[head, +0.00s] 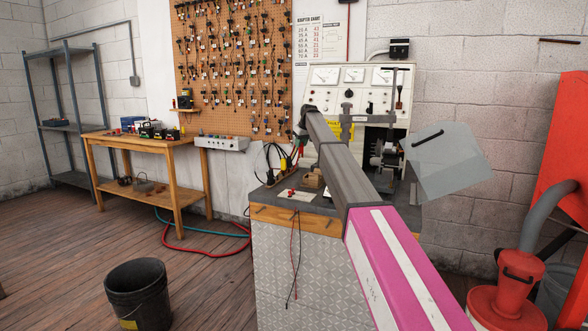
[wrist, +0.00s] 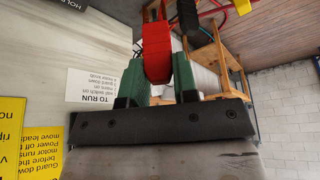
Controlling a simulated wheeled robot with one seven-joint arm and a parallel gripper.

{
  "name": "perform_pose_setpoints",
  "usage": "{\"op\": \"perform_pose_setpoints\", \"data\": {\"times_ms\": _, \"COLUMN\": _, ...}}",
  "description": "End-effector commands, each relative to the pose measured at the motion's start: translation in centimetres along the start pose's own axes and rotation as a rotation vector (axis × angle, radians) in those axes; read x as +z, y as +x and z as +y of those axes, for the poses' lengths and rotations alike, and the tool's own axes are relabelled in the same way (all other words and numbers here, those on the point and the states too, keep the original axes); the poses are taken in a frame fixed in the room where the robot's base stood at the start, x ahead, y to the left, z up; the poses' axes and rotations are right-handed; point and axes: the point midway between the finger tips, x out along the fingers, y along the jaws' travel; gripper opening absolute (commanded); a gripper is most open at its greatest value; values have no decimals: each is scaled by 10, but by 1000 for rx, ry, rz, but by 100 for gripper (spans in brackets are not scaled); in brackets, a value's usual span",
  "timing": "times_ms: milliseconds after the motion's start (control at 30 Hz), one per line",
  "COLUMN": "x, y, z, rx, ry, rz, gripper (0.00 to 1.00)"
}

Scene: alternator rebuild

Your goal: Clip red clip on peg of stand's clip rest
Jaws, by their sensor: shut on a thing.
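My gripper (wrist: 157,80) shows in the wrist view with its two green fingers closed on the sides of a red clip (wrist: 157,45). The clip is held above the bench, its far end pointing away from the gripper. In the head view the gripper (head: 301,138) is small at the far end of my arm, with the red clip (head: 300,152) below it. It is beside the test stand (head: 345,90), over the left part of its bench. A yellow upright piece (head: 284,163) stands among black cables just left. I cannot make out the clip rest's peg in either view.
A wooden block (head: 312,179) and a white card with red parts (head: 296,194) lie on the bench top. Leads hang over its front edge. A wooden table (head: 140,142) stands left, a black bucket (head: 138,292) on the floor. My arm hides part of the bench.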

Motion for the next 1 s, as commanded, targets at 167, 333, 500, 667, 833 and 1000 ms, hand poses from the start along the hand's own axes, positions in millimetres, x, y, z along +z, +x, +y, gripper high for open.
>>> {"op": "perform_pose_setpoints", "data": {"times_ms": 167, "x": -40, "y": 16, "z": 8, "rx": -10, "ry": -22, "rz": 1, "gripper": 16}}
{"op": "perform_pose_setpoints", "data": {"times_ms": 333, "x": -71, "y": 30, "z": 14, "rx": -18, "ry": -41, "rz": 2, "gripper": 16}}
{"op": "perform_pose_setpoints", "data": {"times_ms": 500, "x": -73, "y": 51, "z": 14, "rx": -23, "ry": -51, "rz": 1, "gripper": 16}}
{"op": "perform_pose_setpoints", "data": {"times_ms": 667, "x": -64, "y": 70, "z": 14, "rx": -23, "ry": -51, "rz": 2, "gripper": 16}}
{"op": "perform_pose_setpoints", "data": {"times_ms": 833, "x": -60, "y": 81, "z": 14, "rx": -22, "ry": -50, "rz": 3, "gripper": 16}}
{"op": "perform_pose_setpoints", "data": {"times_ms": 1000, "x": -59, "y": 83, "z": 14, "rx": -22, "ry": -50, "rz": 3, "gripper": 16}}
